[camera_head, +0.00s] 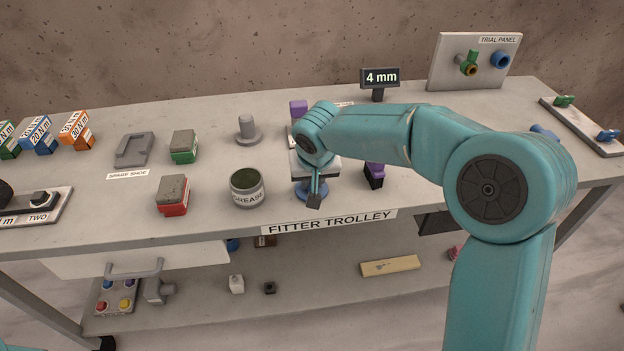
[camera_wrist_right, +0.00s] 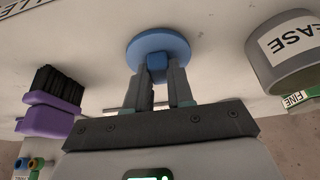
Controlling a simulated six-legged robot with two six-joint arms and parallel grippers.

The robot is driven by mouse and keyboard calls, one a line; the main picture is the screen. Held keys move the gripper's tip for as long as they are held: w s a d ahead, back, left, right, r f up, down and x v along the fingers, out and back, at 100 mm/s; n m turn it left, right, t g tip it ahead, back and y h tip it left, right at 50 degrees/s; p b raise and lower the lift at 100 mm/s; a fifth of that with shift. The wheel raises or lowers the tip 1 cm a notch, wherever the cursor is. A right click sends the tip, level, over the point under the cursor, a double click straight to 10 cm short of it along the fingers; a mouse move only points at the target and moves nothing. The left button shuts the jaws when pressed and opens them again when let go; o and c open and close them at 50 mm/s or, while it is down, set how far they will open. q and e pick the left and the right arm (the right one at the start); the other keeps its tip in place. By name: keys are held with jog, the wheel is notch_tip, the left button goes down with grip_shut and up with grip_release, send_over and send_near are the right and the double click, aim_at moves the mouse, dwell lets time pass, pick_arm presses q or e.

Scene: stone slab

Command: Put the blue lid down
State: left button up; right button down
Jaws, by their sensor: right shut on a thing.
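The blue lid (camera_head: 302,190) is a round disc with a small knob, at the trolley top's front edge. In the right wrist view the lid (camera_wrist_right: 150,45) shows its knob between the fingertips. My right gripper (camera_head: 315,192) is shut on that knob; it also shows in the right wrist view (camera_wrist_right: 160,75). The lid looks flat and close to the top; I cannot tell if it touches. The open grease tin (camera_head: 248,197) stands left of it, apart.
A purple brush (camera_head: 375,172) stands just right of the lid; it also shows in the right wrist view (camera_wrist_right: 52,105). A red block (camera_head: 173,197) and a green block (camera_head: 184,148) stand left of the tin. The trolley top (camera_head: 430,190) is clear right of the brush.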

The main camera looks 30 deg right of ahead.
jog(key=shift+f, duration=0.15)
jog(key=c, duration=1)
grip_release()
jog(key=shift+r, duration=0.4)
jog(key=p+v, duration=0.1)
jog(key=v, duration=1)
jog(key=shift+s+r, duration=0.2)
jog(key=shift+r, duration=0.1)
